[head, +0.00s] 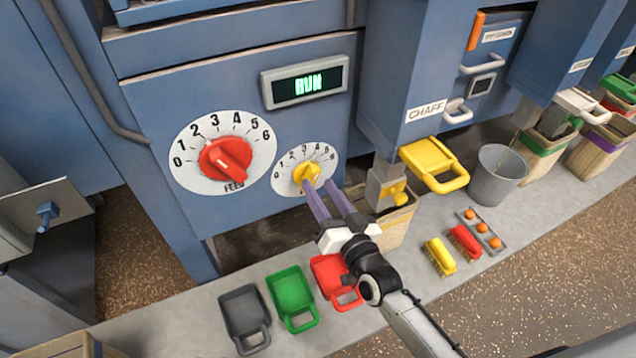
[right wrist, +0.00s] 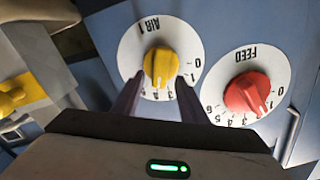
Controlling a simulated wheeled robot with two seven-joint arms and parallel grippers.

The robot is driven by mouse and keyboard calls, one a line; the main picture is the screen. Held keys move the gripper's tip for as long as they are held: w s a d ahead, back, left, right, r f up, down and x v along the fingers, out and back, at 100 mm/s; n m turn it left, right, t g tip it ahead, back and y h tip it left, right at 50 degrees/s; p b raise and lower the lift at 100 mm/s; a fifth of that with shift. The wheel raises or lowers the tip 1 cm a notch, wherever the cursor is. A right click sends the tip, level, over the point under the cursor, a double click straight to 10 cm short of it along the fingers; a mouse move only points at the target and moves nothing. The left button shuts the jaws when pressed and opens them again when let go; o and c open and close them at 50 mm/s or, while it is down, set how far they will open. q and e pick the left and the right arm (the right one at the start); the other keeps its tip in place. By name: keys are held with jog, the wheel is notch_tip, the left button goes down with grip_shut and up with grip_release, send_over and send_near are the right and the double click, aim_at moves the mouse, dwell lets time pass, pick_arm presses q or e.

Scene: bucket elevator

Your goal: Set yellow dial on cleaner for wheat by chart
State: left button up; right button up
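The yellow dial (head: 307,173) sits on a round white scale on the blue cleaner panel (head: 240,90). In the right wrist view the yellow dial (right wrist: 161,68) shows upside down, with the label AIR 1 on its scale. I cannot read its setting surely. My right gripper (head: 319,187) is at the dial. Its two purple fingers are apart, one on either side of the yellow knob, as the right wrist view of the gripper (right wrist: 158,76) also shows. Contact with the knob is not clear. My left gripper is out of view. No chart is in view.
A larger red FEED dial (head: 226,160) is left of the yellow one, under a display (head: 304,82) reading RUN. Grey, green (head: 291,298) and red scoops and two brushes lie on the ledge below.

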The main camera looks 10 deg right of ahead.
jog(key=s+d, duration=0.1)
jog(key=s, duration=0.7)
jog(key=shift+d, duration=0.3)
jog(key=s+d+f+n+g+h, duration=0.1)
jog(key=s+f+n+g, duration=0.3)
jog(key=s+f+g, duration=0.5)
jog(key=s+f, duration=0.6)
jog(key=s, duration=0.4)
jog(key=shift+d+f+n, duration=0.15)
jog(key=shift+d+n, duration=0.2)
jog(key=shift+n, duration=0.05)
